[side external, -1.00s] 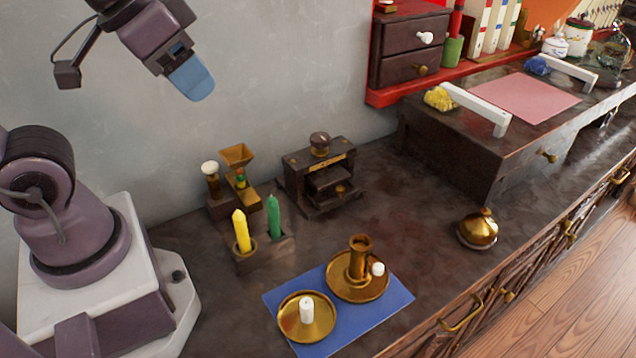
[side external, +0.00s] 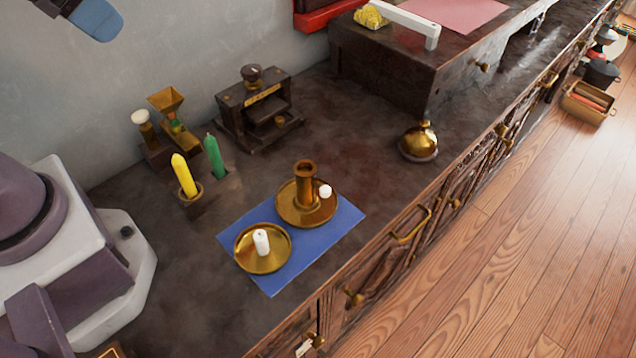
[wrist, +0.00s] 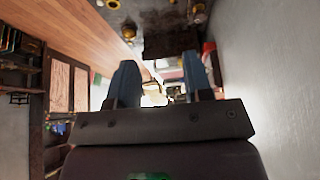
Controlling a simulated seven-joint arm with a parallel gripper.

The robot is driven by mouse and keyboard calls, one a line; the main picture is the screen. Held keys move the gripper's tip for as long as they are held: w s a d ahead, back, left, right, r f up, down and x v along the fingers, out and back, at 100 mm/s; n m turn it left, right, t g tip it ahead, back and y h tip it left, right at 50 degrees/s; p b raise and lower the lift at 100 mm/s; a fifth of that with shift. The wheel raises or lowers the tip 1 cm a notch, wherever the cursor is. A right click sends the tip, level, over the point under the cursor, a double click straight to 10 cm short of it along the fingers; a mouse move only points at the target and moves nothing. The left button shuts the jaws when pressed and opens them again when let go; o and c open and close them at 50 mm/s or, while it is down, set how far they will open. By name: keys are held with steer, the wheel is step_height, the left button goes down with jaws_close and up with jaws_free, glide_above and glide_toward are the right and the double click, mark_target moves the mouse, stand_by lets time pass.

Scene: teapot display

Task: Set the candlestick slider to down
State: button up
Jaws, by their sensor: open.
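The brass candlestick (side external: 305,187) stands on a blue mat (side external: 343,217), with an upright tubular holder on a round dish. A small white knob (side external: 325,191) shows at the right of the tube, low by the dish; whether it is the slider I cannot tell. A second brass dish (side external: 275,262) with a short white candle (side external: 261,241) sits on the mat in front left. My gripper (side external: 97,18) is at the top left edge, high above the counter and far from the candlestick. In the wrist view, the two blue fingers of my gripper (wrist: 160,78) are apart with nothing held.
A holder with a yellow candle (side external: 184,176) and a green candle (side external: 214,157) stands left of the mat. Behind are a brass-hopper device (side external: 167,103) and a dark press-like box (side external: 262,105). A brass bell (side external: 419,140) stands right. Counter between mat and bell is clear.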

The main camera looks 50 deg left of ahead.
stand_by(0.4)
steer(key=m+t+y, duration=0.4)
steer(key=m+y, duration=0.6)
steer(key=m, duration=1.6)
glide_toward(325, 194)
steer(key=shift+g, duration=0.3)
steer(key=x, duration=0.9)
steer(key=shift+w+d+r, duration=0.1)
steer(key=shift+w+r, duration=0.05)
